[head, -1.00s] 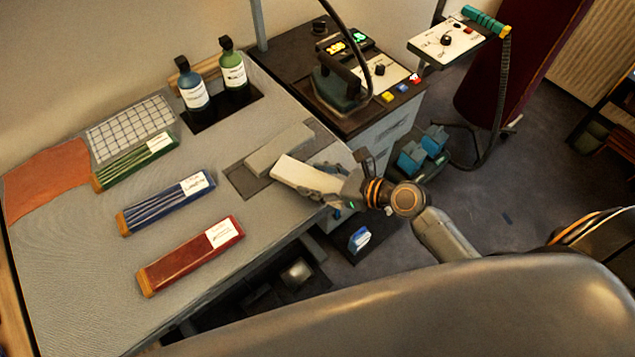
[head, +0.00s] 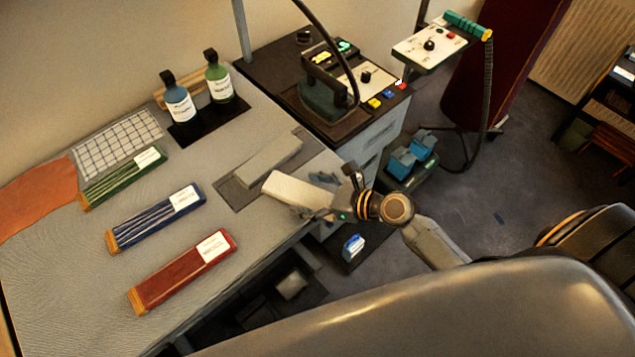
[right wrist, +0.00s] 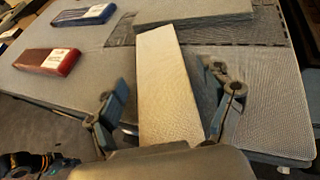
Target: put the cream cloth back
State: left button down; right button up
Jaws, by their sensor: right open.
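The cream cloth (head: 297,191) is a folded, flat oblong near the table's right front edge in the head view. It lies beside the grey folded cloth (head: 269,160), on the side toward my arm. In the right wrist view the cream cloth (right wrist: 168,90) runs lengthwise between my fingers. My right gripper (head: 315,195) is open, with one finger on each side of the near part of the cloth. The right wrist view shows the fingers apart, with gaps beside the cloth. I cannot tell whether its near end touches the palm. My left gripper is not in view.
The dark mat (head: 234,194) lies under the grey cloth. Red (head: 170,277), blue (head: 150,220) and green (head: 115,182) packets lie to the left. Two bottles (head: 180,103) stand at the back. A black-topped unit with a steam iron (head: 328,98) adjoins the table's right.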

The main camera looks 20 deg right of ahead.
jog(key=b+v, duration=0.2)
jog(key=v, duration=1)
jog(key=shift+d, duration=0.1)
jog(key=s+d+f+n+g+h, duration=0.1)
jog(key=s+d+f+n+h, duration=0.15)
jog(key=f, duration=0.65)
jog(key=s+d+f+n+g+h, duration=0.1)
jog(key=d+f+n+h, duration=0.15)
jog(key=f, duration=0.65)
jog(key=s+d+f+n+g+h, duration=0.1)
jog(key=d+f+n, duration=0.2)
jog(key=f, duration=0.5)
jog(key=s+a+f+n+g+h, duration=0.1)
jog(key=s+a+f+n+g, duration=0.2)
jog(key=s+f+n, duration=0.8)
jog(key=s+a+f+n+g+h, duration=0.2)
jog(key=s+a+f+n+g, duration=0.1)
jog(key=s+f+n, duration=0.8)
jog(key=shift+s+a+f+b, duration=0.15)
jog(key=shift+s+f+b, duration=0.25)
jog(key=shift+s, duration=0.8)
